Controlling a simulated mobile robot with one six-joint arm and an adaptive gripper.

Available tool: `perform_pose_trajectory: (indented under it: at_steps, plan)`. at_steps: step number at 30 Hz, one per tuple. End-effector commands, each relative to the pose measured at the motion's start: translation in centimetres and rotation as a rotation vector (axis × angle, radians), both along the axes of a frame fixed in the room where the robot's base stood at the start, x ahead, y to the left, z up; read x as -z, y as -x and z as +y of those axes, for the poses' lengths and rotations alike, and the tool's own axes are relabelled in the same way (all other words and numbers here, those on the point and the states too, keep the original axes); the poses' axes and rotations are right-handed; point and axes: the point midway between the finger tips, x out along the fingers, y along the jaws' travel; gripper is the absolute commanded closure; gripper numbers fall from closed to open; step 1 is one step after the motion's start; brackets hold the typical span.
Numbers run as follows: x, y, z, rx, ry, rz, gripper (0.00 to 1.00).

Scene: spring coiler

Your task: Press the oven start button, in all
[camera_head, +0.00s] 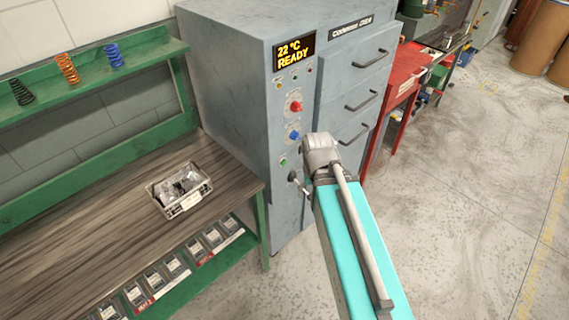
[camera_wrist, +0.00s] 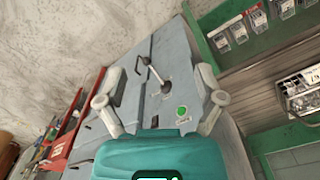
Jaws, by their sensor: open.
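The oven is a grey cabinet (camera_head: 235,75) whose display (camera_head: 294,52) reads "22 °C READY". On its front panel are a red knob (camera_head: 295,107), a blue knob (camera_head: 294,136) and a small green button (camera_head: 284,161) below them. The green button also shows in the wrist view (camera_wrist: 182,110), right of centre, with a metal lever (camera_wrist: 153,73) to its upper left. My gripper (camera_wrist: 160,73) is open and empty, its fingers spread either side of the lever and button. It seems apart from the panel. In the head view my arm hides the gripper's fingers.
A wooden bench (camera_head: 85,225) with a green frame stands left of the oven, holding a bin of bagged parts (camera_head: 180,190). Coil springs (camera_head: 67,68) sit on the shelf above. Floor is clear at right.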

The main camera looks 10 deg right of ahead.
Motion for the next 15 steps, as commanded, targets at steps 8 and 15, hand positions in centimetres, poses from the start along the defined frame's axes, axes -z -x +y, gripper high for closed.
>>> perform_pose_trajectory:
  at_steps: [8, 15]
  plan:
    - [0.00, 0.00, 0.00, 0.000, 0.000, 0.000, 0.64]
    - [0.00, 0.00, 0.00, 0.000, 0.000, 0.000, 1.00]
